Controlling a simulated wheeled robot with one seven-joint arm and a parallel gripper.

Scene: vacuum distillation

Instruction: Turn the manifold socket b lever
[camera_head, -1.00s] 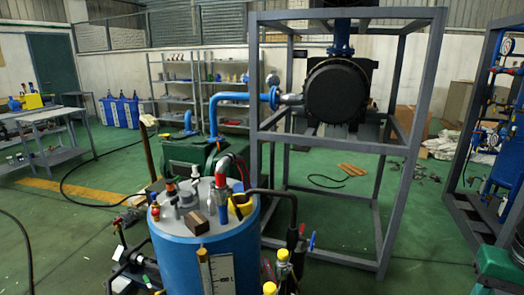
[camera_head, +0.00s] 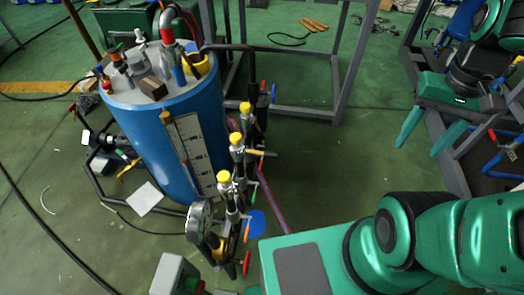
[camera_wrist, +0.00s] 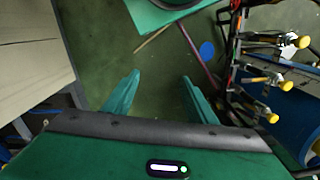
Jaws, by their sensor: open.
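The manifold (camera_head: 236,150) is an upright row of valves with yellow caps beside the blue tank. I cannot tell which one belongs to socket b. In the wrist view the manifold (camera_wrist: 270,85) lies at the right edge, its yellow caps pointing right. My gripper (camera_head: 418,150) is open and empty, far to the right of the manifold. Its two green fingers (camera_wrist: 160,77) are apart over bare floor, touching nothing.
The blue tank (camera_head: 160,140) with fittings on top stands left of the manifold. A pressure gauge (camera_head: 199,220) sits at the manifold's lower end. A grey frame (camera_head: 300,115) stands behind. Green floor (camera_head: 340,170) is open between manifold and gripper. A hose crosses the floor at left.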

